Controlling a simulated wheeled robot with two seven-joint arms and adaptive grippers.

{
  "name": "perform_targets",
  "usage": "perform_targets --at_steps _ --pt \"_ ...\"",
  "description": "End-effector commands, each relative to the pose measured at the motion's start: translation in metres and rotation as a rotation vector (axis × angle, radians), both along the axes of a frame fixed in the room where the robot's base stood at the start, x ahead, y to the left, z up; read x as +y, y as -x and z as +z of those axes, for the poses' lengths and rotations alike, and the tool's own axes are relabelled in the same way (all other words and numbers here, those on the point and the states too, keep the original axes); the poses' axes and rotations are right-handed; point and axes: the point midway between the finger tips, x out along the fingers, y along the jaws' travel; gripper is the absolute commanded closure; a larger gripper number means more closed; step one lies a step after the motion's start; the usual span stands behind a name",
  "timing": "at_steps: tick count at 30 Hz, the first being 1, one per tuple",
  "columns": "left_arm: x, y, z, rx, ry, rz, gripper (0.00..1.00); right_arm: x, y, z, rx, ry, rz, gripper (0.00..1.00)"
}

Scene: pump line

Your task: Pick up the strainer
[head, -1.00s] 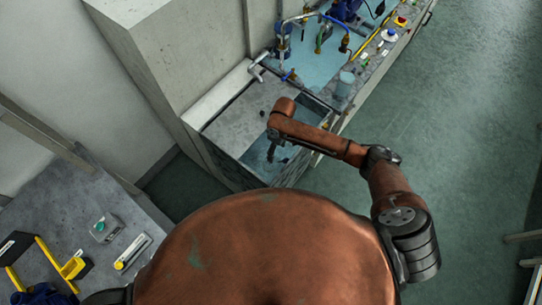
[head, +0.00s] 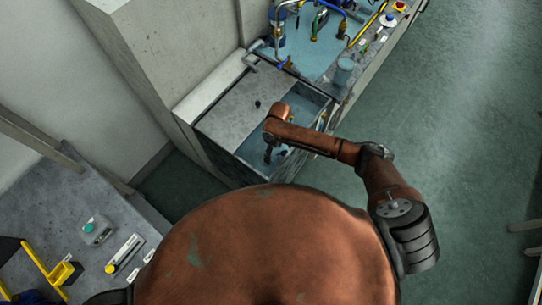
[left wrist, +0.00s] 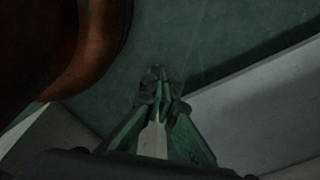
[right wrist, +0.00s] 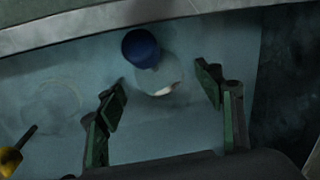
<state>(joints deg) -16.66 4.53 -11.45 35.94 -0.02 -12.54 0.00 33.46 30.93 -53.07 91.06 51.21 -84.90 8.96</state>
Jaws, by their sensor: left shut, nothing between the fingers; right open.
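In the right wrist view, a small thing with a round dark blue top (right wrist: 140,47) and a pale, whitish round body (right wrist: 158,76) lies on the light blue tank floor. It is likely the strainer, though its form is hard to make out. My right gripper (right wrist: 163,88) is open, one finger on each side of the pale body, with no contact visible. In the head view my right gripper (head: 268,154) points down into the open tank; the thing itself is hard to tell there. My left gripper (left wrist: 158,78) is shut and empty above the green floor.
The tank (head: 313,98) has rigid walls close around my right gripper, and a grey slab (head: 242,112) covers its left part. A yellow part with a dark stem (right wrist: 12,158) is at the left in the right wrist view. Pipes, a cup (head: 343,71) and controls stand beyond.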

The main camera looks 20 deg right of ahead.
Motion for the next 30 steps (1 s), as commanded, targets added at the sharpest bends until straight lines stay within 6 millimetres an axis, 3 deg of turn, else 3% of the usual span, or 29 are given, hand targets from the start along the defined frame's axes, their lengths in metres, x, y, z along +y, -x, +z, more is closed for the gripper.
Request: perform_targets --at_steps 6,13,30 --pt "0.001 0.019 -0.006 0.025 -0.002 0.005 1.00 0.001 0.003 -0.031 0.000 0.000 0.000 0.39" --pt "0.002 0.021 -0.006 0.027 -0.002 0.005 1.00 0.001 0.003 -0.032 -0.001 0.001 0.000 0.39" --pt "0.001 0.012 -0.006 0.015 -0.002 0.002 1.00 0.000 0.003 -0.032 -0.001 0.001 -0.001 0.78"
